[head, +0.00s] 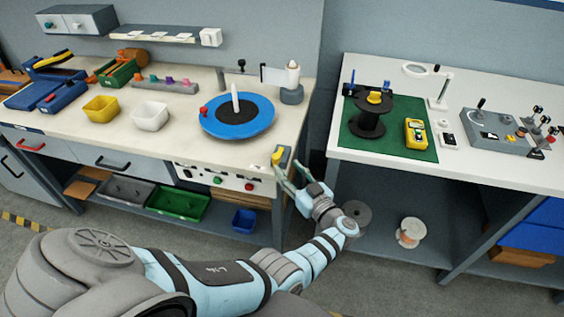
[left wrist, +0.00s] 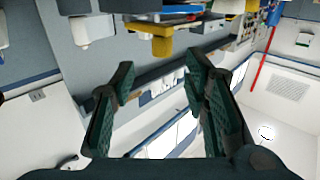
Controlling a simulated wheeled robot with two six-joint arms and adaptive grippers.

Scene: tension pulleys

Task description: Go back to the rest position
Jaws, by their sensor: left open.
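My left gripper (head: 286,172) is in front of the left workbench's front edge, near its right corner. In the left wrist view, the two dark green finger pads of the left gripper (left wrist: 160,72) stand wide apart with nothing between them. A small yellow-topped grey piece (head: 278,157) sits at the bench edge just beyond the fingertips. A yellow part (left wrist: 162,44) also shows past the fingertips in the left wrist view. My right gripper is not in view.
The left workbench (head: 180,146) carries a blue turntable (head: 258,124), a yellow bin (head: 100,109) and a white bin (head: 150,116). The right table (head: 390,170) carries a black spool (head: 370,115) on a green mat. A pale spool (head: 410,232) stands on the shelf below.

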